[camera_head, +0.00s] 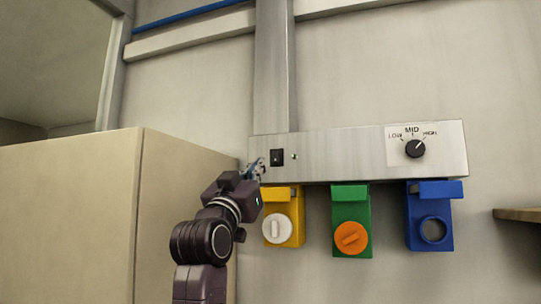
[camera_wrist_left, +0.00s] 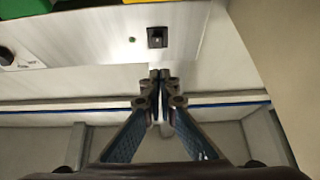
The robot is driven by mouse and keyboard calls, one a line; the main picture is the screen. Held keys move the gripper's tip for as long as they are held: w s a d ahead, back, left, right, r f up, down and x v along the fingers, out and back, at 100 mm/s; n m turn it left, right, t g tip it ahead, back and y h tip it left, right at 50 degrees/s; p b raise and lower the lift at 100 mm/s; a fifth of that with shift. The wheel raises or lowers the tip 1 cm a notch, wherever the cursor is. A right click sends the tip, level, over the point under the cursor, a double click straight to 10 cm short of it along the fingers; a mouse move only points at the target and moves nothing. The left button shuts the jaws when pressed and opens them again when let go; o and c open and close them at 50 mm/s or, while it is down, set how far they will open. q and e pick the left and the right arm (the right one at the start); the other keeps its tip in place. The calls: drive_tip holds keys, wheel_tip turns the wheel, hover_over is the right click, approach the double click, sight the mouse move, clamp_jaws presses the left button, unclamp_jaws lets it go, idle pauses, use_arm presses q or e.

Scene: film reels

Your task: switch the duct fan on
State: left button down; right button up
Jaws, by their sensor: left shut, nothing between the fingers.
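A grey metal panel (camera_head: 340,153) is fixed to the wall. It carries a small black switch (camera_head: 277,157), which also shows in the left wrist view (camera_wrist_left: 157,37), with a small round indicator (camera_head: 294,156) beside it. A black knob (camera_head: 415,148) sits at the panel's right, marked LOW, MID and HIGH; its pointer line points up and right, towards HIGH. My left gripper (camera_head: 260,168) is just left of the switch in the head view. In the left wrist view its fingertips (camera_wrist_left: 160,75) are together and empty, with the switch beyond them. Contact cannot be seen. My right gripper is out of view.
Below the panel hang a yellow box (camera_head: 298,223) with a white knob, a green box (camera_head: 338,204) with an orange knob, and a blue box (camera_head: 416,208) with a round opening. A beige cabinet (camera_head: 70,215) stands left. A wooden shelf edge (camera_head: 518,214) juts in at right.

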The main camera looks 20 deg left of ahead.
sight(275, 155)
use_arm(q)
drive_tip(key=w+p, duration=0.2)
drive_tip(key=w, duration=0.1)
drive_tip(key=w+r+p, duration=0.1)
drive_tip(key=w, duration=0.1)
drive_tip(key=w+r+p, duration=0.1)
drive_tip(key=w+p, duration=0.1)
drive_tip(key=w, duration=0.1)
drive_tip(key=shift+w+d+r+p, duration=0.1)
drive_tip(key=shift+w+d+p, duration=0.05)
drive_tip(key=shift+w+p, duration=0.2)
drive_tip(key=shift+s, duration=0.15)
